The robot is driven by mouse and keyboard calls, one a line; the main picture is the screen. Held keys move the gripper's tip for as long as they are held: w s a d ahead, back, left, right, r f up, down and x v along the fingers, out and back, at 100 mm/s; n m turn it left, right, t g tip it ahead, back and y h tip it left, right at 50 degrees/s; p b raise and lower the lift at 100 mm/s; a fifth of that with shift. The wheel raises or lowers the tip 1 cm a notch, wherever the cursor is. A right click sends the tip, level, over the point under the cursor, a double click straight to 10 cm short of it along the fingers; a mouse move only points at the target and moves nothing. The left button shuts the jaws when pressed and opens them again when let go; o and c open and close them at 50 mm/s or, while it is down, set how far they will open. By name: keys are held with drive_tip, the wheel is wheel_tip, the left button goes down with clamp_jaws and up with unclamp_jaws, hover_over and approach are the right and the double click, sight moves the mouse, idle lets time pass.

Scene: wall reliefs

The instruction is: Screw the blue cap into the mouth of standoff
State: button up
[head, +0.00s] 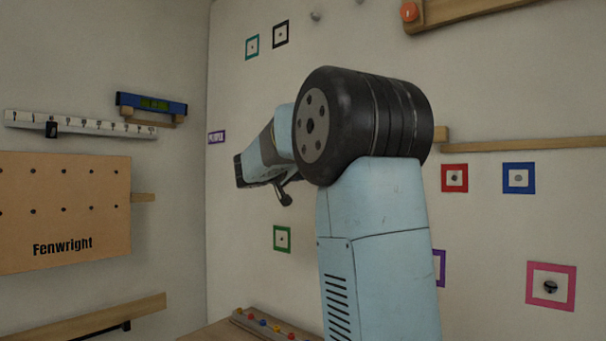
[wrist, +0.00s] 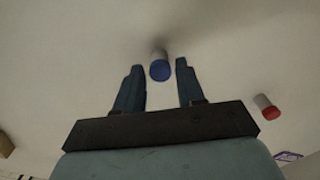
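The blue cap (wrist: 160,71) shows in the wrist view at the near end of a short pale standoff (wrist: 158,55) on the wall. The cap looks in line with the standoff; I cannot tell how deep it sits. My gripper (wrist: 158,67) is open, with one finger on each side of the cap and a visible gap to both. I cannot tell whether the cap is level with the fingertips or beyond them. In the head view my arm covers much of the wall, and neither this cap nor its standoff can be made out there.
A red-capped standoff (wrist: 266,107) stands right of my gripper. A rail with several coloured caps (head: 265,325) lies below. The left wall holds a pegboard (head: 65,210), a scale strip (head: 80,124) and a blue level (head: 151,104). Coloured frames, such as a pink one (head: 551,286), mark the right wall.

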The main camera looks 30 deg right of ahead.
drive_tip(key=n, duration=0.9)
drive_tip(key=shift+c, duration=0.4)
drive_tip(key=c, duration=0.6)
drive_tip(key=shift+m, duration=1.1)
drive_tip(key=o, duration=1)
